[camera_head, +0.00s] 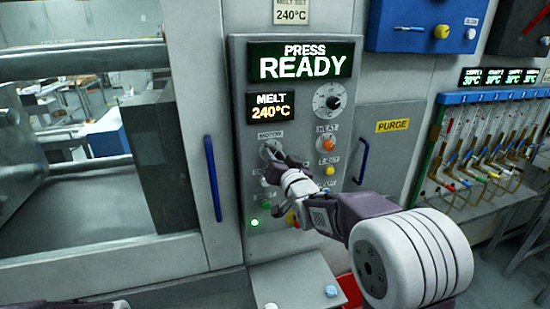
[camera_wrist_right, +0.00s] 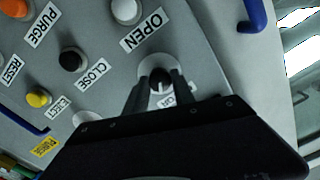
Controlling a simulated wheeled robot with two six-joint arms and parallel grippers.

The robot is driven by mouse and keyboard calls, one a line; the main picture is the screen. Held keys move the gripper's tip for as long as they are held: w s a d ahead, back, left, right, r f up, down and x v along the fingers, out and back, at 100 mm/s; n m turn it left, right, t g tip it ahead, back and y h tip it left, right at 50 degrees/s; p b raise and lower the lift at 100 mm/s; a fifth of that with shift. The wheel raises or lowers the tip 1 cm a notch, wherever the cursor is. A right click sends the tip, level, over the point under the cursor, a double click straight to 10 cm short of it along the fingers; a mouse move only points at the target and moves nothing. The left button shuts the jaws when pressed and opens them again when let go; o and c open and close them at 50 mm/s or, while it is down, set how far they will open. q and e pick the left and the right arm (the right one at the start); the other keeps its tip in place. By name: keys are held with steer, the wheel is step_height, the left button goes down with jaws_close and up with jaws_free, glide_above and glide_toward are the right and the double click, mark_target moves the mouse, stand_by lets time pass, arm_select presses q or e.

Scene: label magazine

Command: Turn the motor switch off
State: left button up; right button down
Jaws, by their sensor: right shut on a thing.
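The motor switch (camera_head: 268,149) is a small knob on a round plate under the MOTOR label (camera_head: 270,134), on the left side of the grey control panel (camera_head: 238,75). My right gripper (camera_head: 278,158) reaches it from the lower right and partly covers it. In the right wrist view the black knob of the switch (camera_wrist_right: 160,76) sits between the two dark fingers of my right gripper (camera_wrist_right: 158,92), which are shut on it. The knob's label is partly hidden there. My left gripper is out of view; only a sliver of my left arm shows at the bottom left.
The panel's display (camera_head: 303,61) reads PRESS READY and the melt display (camera_head: 272,107) reads 240°C. An orange HEAT button (camera_head: 328,144) and a dial (camera_head: 330,100) are close by. Blue handles (camera_head: 212,178) flank the panel. A small shelf (camera_head: 290,280) juts out below.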

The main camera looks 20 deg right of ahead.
steer(key=shift+a+n+b, duration=0.1)
steer(key=shift+n+b, duration=5.7)
steer(key=shift+n, duration=0.9)
steer(key=c, duration=1.1)
jaws_free()
steer(key=shift+o, duration=0.2)
